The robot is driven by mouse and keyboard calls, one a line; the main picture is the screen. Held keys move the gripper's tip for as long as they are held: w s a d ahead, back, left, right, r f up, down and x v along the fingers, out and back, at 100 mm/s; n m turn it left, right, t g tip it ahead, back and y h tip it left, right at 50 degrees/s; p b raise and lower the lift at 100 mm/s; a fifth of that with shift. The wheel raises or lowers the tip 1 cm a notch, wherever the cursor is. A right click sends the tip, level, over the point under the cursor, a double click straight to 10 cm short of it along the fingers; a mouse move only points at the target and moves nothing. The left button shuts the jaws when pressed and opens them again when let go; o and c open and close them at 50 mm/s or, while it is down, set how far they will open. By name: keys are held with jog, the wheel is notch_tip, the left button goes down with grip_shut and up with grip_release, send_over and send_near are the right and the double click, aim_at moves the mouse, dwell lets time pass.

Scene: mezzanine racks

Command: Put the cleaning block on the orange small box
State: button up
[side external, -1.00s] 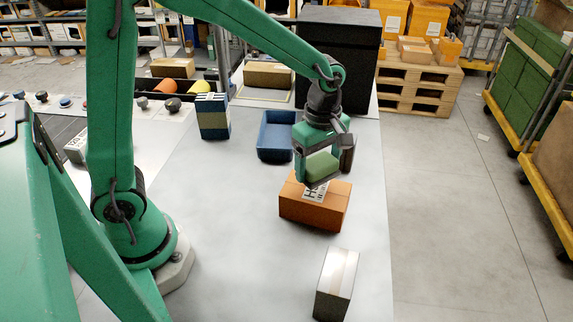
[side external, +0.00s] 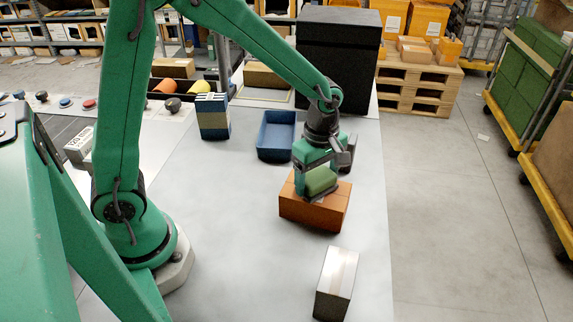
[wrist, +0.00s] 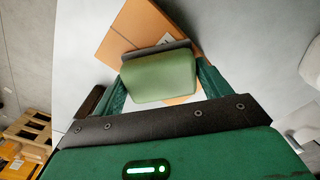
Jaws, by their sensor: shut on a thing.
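The cleaning block (side external: 320,180) is green with a dark grey layer on one face. My gripper (side external: 319,184) is shut on it, with one finger on each side. The orange small box (side external: 313,213) is a closed carton on the grey table, directly below the block. The block is at the box's top; whether it touches cannot be told for sure. In the wrist view, the block (wrist: 160,76) sits between the fingers of my gripper (wrist: 160,82), and the orange box (wrist: 138,32) shows behind it. The block and gripper hide part of the box top.
A blue tray (side external: 277,137), a blue-and-cream striped block (side external: 212,117) and a large black box (side external: 338,60) are farther back. The table left of the orange box is clear.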

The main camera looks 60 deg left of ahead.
aim_at(317, 175)
jog(key=shift+f, duration=0.1)
jog(key=o, duration=1)
notch_tip(317, 175, up, 12)
jog(key=shift+r, duration=0.2)
dwell(0.5)
